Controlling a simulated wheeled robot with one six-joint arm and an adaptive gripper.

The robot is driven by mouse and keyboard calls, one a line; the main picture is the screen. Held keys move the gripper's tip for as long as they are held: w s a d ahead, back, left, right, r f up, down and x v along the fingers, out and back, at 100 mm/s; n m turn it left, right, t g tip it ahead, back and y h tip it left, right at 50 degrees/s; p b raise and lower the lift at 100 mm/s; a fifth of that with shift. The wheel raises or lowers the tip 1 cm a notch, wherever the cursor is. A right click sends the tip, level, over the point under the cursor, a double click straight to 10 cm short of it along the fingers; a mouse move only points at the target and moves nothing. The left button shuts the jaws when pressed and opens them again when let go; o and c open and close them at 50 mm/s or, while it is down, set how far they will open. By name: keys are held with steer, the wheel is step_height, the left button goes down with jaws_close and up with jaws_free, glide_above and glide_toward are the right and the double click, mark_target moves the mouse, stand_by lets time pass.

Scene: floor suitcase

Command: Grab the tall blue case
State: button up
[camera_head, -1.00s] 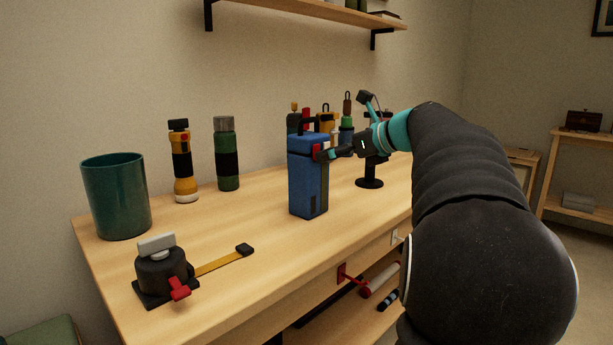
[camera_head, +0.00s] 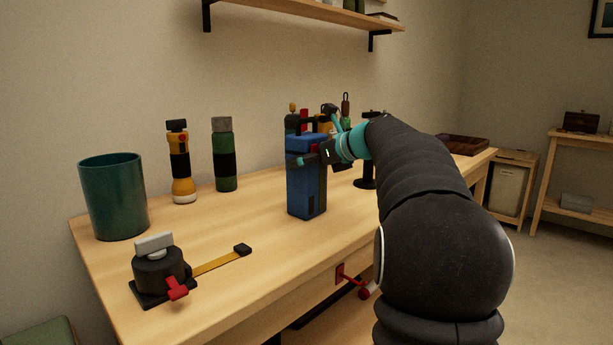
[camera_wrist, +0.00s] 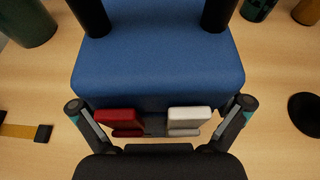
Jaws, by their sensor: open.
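The tall blue case (camera_head: 300,195) stands upright on the wooden workbench, with a black handle on top. In the wrist view, the blue case (camera_wrist: 158,75) fills the upper middle, with two dark handle posts at the top edge. A red latch (camera_wrist: 118,122) and a white latch (camera_wrist: 189,120) show on its near side. My gripper (camera_wrist: 160,104) is open, with one finger at each side of the case's near end. In the head view, my gripper (camera_head: 311,158) is at the upper part of the case; contact cannot be told. The case's far side is hidden.
Several bottles and tools stand close behind the case. A green bottle (camera_head: 224,155), a yellow flashlight (camera_head: 182,165) and a teal cup (camera_head: 114,197) stand to the left. A black clamp-like device (camera_head: 160,272) with a yellow strip lies at front left. The bench (camera_head: 235,225) between is clear.

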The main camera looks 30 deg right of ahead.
steer(key=c, duration=1.4)
steer(key=shift+o, duration=0.2)
